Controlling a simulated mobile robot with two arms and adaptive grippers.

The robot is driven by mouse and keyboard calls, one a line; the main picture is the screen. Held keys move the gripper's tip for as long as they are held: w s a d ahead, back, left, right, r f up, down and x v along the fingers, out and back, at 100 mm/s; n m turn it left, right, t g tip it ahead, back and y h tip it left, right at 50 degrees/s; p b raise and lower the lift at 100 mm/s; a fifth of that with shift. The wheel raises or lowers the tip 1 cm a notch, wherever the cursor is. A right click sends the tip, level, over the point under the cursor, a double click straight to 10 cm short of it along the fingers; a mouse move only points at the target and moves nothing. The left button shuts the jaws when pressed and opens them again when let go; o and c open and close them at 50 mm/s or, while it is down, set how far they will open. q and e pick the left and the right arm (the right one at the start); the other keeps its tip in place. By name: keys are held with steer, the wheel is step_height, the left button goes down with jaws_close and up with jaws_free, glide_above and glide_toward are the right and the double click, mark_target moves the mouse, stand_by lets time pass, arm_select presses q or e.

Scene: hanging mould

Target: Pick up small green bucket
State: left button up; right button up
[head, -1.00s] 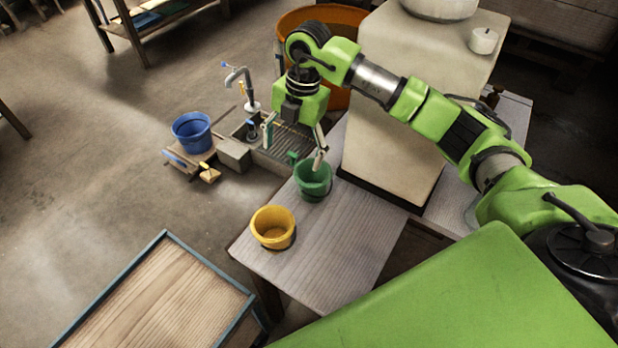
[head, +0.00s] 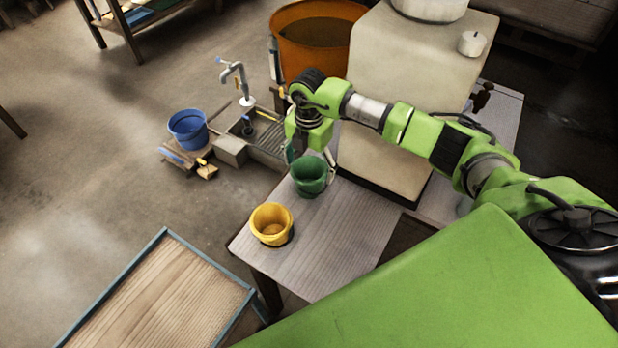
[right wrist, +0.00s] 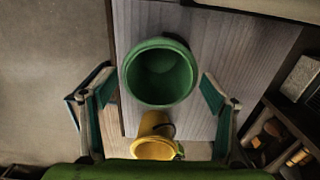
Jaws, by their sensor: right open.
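The small green bucket (head: 309,177) stands upright on the wooden bench in the head view. My right gripper (head: 311,160) is just above and behind it, pointing down, with a finger on either side of the bucket's far part. In the right wrist view the green bucket (right wrist: 160,72) shows from above, its open mouth between and ahead of the two spread fingers of my right gripper (right wrist: 158,92). The gripper is open and holds nothing. Whether a finger touches the bucket cannot be told. My left gripper is not in view.
A yellow bucket (head: 271,224) stands on the bench (head: 330,238) near the green one. A large pale block (head: 400,100) rises close on the right. A blue bucket (head: 188,129) stands by the tap and basin. An orange tub (head: 312,45) is behind.

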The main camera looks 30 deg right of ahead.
steer(key=shift+f, duration=1.2)
steer(key=c, duration=1.3)
